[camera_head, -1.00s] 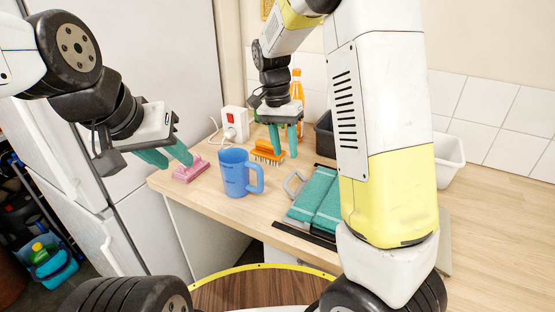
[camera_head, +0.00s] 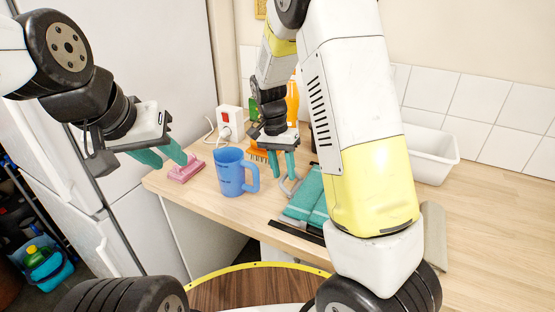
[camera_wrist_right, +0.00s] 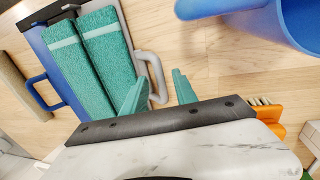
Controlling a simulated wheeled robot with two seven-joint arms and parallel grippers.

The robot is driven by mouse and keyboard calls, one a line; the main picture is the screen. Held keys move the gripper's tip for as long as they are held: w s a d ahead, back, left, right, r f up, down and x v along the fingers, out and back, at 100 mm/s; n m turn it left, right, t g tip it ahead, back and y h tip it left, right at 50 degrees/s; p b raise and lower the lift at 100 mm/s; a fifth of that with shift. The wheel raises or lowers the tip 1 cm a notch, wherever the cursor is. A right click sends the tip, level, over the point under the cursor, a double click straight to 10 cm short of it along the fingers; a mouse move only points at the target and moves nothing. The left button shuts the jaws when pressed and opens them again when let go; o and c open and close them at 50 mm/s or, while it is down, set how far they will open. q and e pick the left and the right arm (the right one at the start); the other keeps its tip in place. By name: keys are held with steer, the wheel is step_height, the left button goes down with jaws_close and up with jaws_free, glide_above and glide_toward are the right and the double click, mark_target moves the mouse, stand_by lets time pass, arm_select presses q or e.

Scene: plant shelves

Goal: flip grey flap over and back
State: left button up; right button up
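The flap device (camera_head: 305,193) lies on the wooden worktop, partly hidden by my right arm in the head view. The right wrist view shows its two teal padded panels (camera_wrist_right: 108,58) side by side. A grey loop handle (camera_wrist_right: 157,80) sticks out on one side and a blue loop handle (camera_wrist_right: 42,92) on the other. My right gripper (camera_head: 283,174) is open and points down by the grey handle. In the wrist view the handle shows between its fingertips (camera_wrist_right: 155,88), not visibly gripped. My left gripper (camera_head: 174,163) is open and empty, near the pink brush.
A blue mug (camera_head: 231,176) stands left of the device, close to my right gripper. A pink brush (camera_head: 186,169) lies at the worktop's left edge. An orange brush (camera_head: 258,154) and a white socket box (camera_head: 230,122) are behind.

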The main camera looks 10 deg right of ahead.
jaws_close()
stand_by(1.3)
